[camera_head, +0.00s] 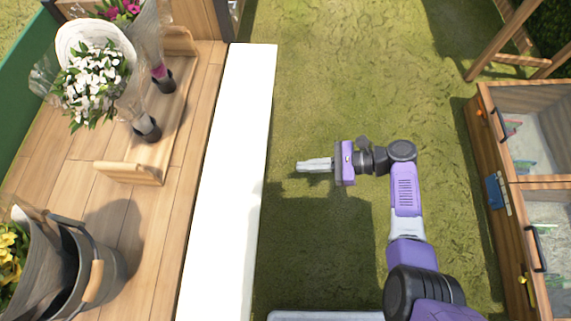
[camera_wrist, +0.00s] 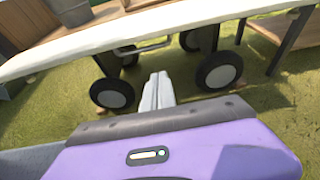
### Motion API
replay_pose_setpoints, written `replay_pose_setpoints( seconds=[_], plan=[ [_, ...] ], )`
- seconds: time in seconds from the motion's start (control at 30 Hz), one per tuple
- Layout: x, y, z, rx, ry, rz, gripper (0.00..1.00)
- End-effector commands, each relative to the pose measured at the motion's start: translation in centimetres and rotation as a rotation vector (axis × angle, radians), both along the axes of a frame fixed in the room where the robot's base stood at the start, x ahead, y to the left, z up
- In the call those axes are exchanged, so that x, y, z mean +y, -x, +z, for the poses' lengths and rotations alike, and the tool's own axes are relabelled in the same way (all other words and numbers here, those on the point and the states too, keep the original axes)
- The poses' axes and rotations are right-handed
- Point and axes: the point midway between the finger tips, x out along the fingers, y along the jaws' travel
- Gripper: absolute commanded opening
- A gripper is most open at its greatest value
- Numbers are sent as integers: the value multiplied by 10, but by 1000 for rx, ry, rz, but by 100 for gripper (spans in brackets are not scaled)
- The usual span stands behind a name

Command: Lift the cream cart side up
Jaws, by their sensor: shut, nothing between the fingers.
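The cream cart side (camera_head: 225,190) is a long, pale panel along the right edge of the wooden cart bed. It lies folded down and outward, its exact tilt hard to tell. In the wrist view the panel (camera_wrist: 85,52) crosses the top, with a metal bar handle (camera_wrist: 142,48) at its lower edge. My gripper (camera_head: 300,165) is shut and empty, to the right of the panel and apart from it, pointing towards it. In the wrist view its closed fingertips (camera_wrist: 158,76) are below the handle, in front of the cart wheels.
Black cart wheels (camera_wrist: 218,71) stand on the grass under the panel. The cart bed (camera_head: 190,150) holds a wooden stand (camera_head: 135,172) with bouquets (camera_head: 95,85) and a grey bucket (camera_head: 100,260).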

Motion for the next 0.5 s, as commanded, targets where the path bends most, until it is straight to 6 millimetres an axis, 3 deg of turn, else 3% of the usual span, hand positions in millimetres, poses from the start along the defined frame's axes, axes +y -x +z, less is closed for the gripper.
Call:
replay_pose_setpoints(
  seconds=[0.5],
  plan=[
    [86,-2,-33,-1,2,4,0]
  ],
)
